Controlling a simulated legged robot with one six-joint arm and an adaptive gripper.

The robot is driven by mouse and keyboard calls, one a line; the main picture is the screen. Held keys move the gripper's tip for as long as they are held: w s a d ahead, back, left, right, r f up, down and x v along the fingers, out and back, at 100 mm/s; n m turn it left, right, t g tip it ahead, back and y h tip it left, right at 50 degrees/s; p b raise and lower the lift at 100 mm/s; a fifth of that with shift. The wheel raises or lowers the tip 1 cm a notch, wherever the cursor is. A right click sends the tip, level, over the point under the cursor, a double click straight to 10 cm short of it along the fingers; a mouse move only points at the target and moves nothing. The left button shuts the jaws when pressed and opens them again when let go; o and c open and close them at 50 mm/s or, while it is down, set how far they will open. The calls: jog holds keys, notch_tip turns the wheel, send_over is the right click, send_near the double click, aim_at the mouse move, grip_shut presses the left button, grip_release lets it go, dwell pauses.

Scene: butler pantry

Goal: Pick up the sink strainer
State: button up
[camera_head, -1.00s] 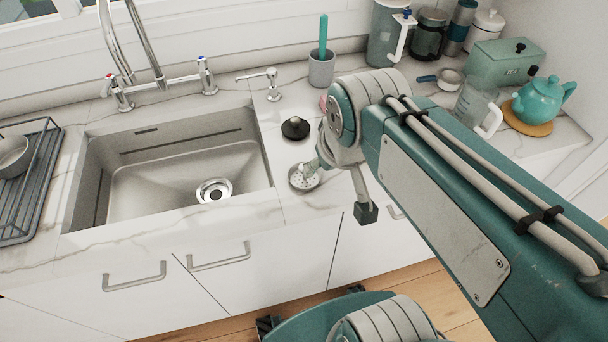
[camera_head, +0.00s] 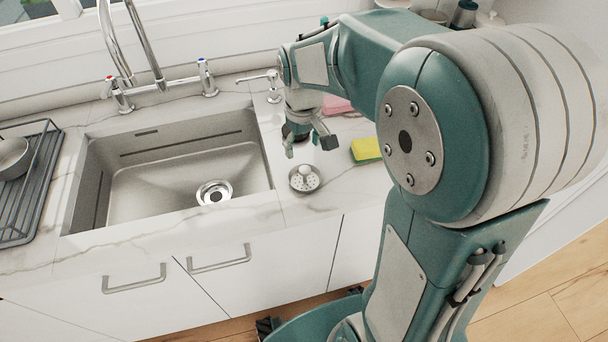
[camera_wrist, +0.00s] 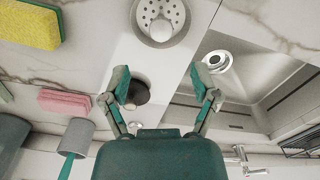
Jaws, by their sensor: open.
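The sink strainer (camera_head: 304,178) is a round, perforated metal cup with a pale knob. It sits on the marble counter just right of the sink. It also shows at the top of the wrist view (camera_wrist: 167,17), partly cut off by the frame edge. My gripper (camera_head: 308,143) is open and empty above the counter, behind the strainer and apart from it. In the wrist view my two fingers (camera_wrist: 161,80) are spread wide, with the strainer beyond their tips.
A dark stopper (camera_wrist: 140,92) stands below my gripper. The sink (camera_head: 160,178) with its drain is at left. A yellow-green sponge (camera_head: 366,150) and pink sponge (camera_head: 336,105) lie at right. A grey cup (camera_wrist: 77,135) holds a teal-handled tool. The tall faucet (camera_head: 150,55) stands behind the sink.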

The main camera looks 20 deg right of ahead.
aim_at(303, 167)
jog(key=f, duration=0.7)
jog(key=shift+s+f, duration=0.3)
jog(key=shift+f, duration=0.05)
grip_shut()
